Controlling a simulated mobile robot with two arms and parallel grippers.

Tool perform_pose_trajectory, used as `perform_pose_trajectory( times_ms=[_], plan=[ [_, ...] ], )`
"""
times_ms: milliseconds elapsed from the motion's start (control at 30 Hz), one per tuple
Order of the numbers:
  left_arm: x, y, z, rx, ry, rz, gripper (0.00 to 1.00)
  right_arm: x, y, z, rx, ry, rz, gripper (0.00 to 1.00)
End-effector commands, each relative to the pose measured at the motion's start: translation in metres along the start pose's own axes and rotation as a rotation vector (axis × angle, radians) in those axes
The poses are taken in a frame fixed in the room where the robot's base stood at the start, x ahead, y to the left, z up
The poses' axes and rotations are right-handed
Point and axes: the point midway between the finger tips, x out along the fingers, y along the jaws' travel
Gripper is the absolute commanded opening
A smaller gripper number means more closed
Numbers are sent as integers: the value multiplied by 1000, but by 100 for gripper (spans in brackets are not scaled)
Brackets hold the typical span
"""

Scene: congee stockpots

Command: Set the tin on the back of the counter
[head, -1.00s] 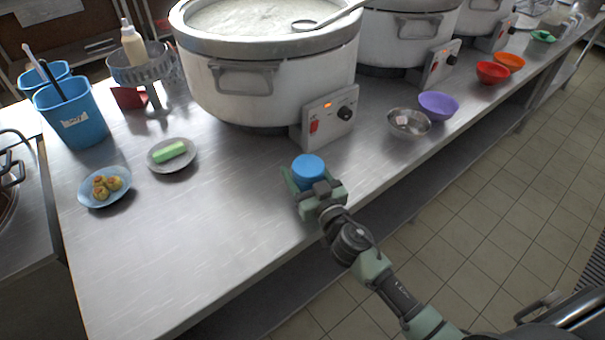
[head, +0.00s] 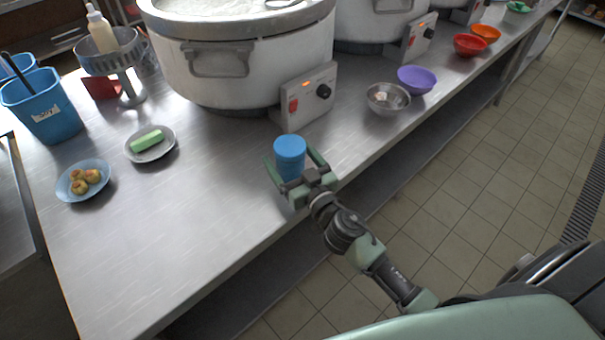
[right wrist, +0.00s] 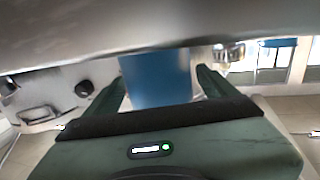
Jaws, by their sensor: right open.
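The blue tin (head: 289,160) stands upright on the steel counter (head: 212,190), near its front edge and in front of the control box of the nearest stockpot. My right gripper (head: 293,163) is open, with one finger on each side of the tin. The right wrist view shows the tin (right wrist: 156,79) between the two spread fingers, with a visible gap on each side. The tin's lower part is partly hidden by the gripper. My left gripper is not in view.
The large stockpot (head: 240,65) with its control box (head: 308,97) stands behind the tin. A metal bowl (head: 388,98) and a purple bowl (head: 417,79) are to the right. A plate with a green block (head: 147,140) and a blue plate (head: 68,185) are left, with clear counter between.

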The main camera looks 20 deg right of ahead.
Motion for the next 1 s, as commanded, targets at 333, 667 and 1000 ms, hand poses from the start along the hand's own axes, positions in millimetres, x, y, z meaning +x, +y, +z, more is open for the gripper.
perform_pose_trajectory(
  times_ms=[333,667,1000],
  plan=[
    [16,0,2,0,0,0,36,-73,0,3,3,-2,0,86],
    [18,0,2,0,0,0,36,-93,0,0,-1,1,0,86],
    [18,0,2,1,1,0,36,-92,0,0,-1,1,0,86]
  ],
)
